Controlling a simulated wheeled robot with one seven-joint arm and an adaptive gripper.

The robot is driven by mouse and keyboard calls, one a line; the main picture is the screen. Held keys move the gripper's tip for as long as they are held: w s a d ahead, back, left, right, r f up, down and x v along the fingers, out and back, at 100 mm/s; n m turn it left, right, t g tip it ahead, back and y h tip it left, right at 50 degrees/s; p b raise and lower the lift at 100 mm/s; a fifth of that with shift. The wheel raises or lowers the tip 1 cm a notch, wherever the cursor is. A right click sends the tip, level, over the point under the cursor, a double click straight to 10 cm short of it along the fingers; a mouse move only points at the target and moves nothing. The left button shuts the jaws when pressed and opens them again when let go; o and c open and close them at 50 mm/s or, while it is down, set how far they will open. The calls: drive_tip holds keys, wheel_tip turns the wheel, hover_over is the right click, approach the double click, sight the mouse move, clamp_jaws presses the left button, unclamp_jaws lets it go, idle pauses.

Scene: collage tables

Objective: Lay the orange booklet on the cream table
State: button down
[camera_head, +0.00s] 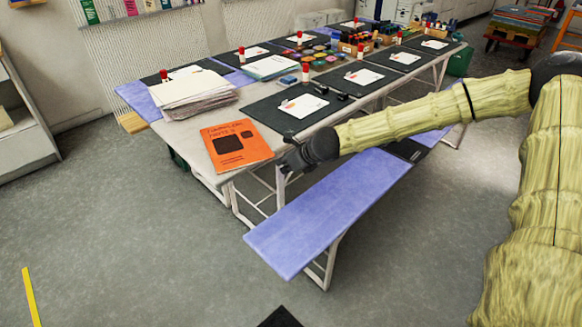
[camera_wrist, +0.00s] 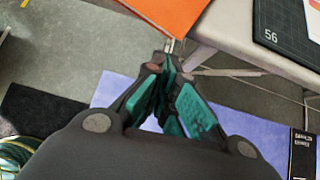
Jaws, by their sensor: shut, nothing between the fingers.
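The orange booklet (camera_head: 236,146) lies flat on the near end of the long cream table (camera_head: 196,137), close to its front edge. It also shows at the top of the wrist view (camera_wrist: 168,12). My gripper (camera_head: 287,167) is at the table's front edge, just right of the booklet. In the wrist view my gripper (camera_wrist: 168,52) is shut and empty, its fingertips near the booklet's edge. I cannot tell whether they touch it.
A purple bench (camera_head: 325,209) runs along the table's near side, below my gripper. A stack of paper (camera_head: 193,94) stands behind the booklet. Dark cutting mats (camera_head: 290,112) with white sheets and glue sticks cover much of the table.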

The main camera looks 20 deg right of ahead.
drive_tip(key=shift+w+a, duration=0.25)
drive_tip(key=shift+w, duration=0.25)
drive_tip(key=shift+w+a, duration=0.2)
drive_tip(key=shift+w, duration=0.25)
drive_tip(key=shift+w, duration=0.1)
drive_tip(key=shift+w+a, duration=0.25)
drive_tip(key=shift+w, duration=0.35)
drive_tip(key=shift+w+a, duration=0.25)
drive_tip(key=shift+w, duration=0.3)
drive_tip(key=s+f+p+v, duration=0.1)
drive_tip(key=s+f+v, duration=0.1)
drive_tip(key=v, duration=1.1)
drive_tip(key=shift+d, duration=0.35)
